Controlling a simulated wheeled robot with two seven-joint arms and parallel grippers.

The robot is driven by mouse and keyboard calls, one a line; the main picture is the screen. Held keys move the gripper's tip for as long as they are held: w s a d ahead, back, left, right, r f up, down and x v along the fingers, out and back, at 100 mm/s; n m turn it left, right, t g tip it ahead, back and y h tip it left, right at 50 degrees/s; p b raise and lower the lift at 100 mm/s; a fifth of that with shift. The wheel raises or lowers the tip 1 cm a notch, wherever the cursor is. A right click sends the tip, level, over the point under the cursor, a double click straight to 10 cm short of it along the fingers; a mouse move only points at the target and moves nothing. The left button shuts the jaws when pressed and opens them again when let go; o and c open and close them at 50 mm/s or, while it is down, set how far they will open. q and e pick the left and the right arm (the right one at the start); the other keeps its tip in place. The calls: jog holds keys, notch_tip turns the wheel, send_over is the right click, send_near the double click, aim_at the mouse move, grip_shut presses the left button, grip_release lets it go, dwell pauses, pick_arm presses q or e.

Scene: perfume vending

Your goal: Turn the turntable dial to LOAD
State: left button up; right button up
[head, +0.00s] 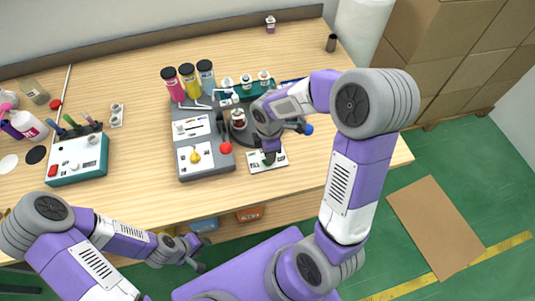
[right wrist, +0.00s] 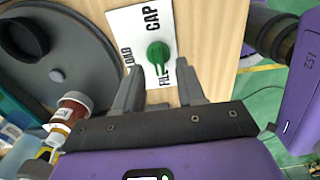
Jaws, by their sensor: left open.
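The green dial (right wrist: 158,53) sits on a white label plate (right wrist: 130,22) with CAP, FILL and a partly hidden LOAD printed on it; its narrow end appears to point towards FILL. The plate also shows in the head view (head: 281,158), partly covered by my right gripper (head: 269,157). In the right wrist view my right gripper (right wrist: 160,88) is open, its two fingers apart with nothing between them, just short of the dial. The grey turntable (right wrist: 85,75) lies left of the plate. My left gripper (head: 200,256) is open and empty in front of the table.
A grey dispenser unit (head: 207,170) with pink, yellow and blue cylinders stands left of the turntable. A teal box (head: 77,158) stands further left. The table's right end is fairly clear.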

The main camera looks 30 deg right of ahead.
jog(key=shift+w+f+b, duration=0.1)
jog(key=shift+f+b, duration=0.2)
jog(key=shift+f, duration=1.25)
grip_shut()
